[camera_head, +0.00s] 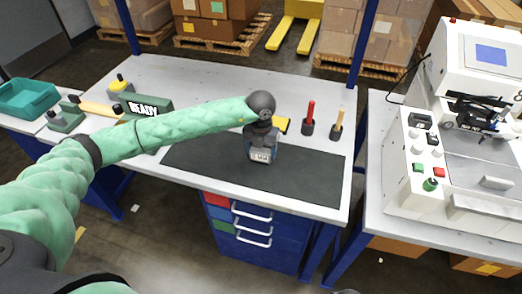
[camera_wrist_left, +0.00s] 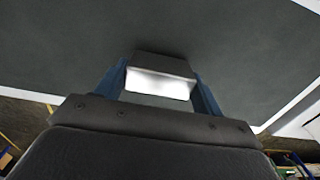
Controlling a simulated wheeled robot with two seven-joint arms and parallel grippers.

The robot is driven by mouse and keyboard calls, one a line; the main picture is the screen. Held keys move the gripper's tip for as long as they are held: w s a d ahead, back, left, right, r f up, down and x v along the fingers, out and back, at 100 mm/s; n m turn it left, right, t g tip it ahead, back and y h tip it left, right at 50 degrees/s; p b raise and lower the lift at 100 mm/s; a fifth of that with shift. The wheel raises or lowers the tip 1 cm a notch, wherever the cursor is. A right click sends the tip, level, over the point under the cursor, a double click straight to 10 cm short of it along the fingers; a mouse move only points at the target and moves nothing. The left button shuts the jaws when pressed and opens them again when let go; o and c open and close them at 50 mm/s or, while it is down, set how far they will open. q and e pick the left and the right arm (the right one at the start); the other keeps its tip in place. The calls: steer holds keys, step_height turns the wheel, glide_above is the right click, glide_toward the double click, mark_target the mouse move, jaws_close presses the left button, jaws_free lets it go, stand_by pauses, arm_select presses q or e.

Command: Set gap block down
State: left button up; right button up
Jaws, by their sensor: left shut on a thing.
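The gap block (camera_wrist_left: 160,82) is small, with a bright white face and a dark part beyond it, between my blue fingers in the left wrist view. I cannot tell whether the block touches the mat. My right gripper is in neither view.
A yellow item (camera_head: 282,125) lies just behind the gripper. Cups with a red-handled tool (camera_head: 310,117) and a wooden-handled tool (camera_head: 337,125) stand to the right. A green READY block (camera_head: 145,108) is at left. A white machine (camera_head: 440,170) stands at right. The mat's right side is clear.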

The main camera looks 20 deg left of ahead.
arm_select(q)
steer(key=shift+f, duration=0.5)
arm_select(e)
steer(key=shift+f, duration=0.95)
arm_select(q)
steer(key=shift+f, duration=0.15)
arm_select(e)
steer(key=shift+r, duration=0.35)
arm_select(q)
steer(key=o, duration=1.1)
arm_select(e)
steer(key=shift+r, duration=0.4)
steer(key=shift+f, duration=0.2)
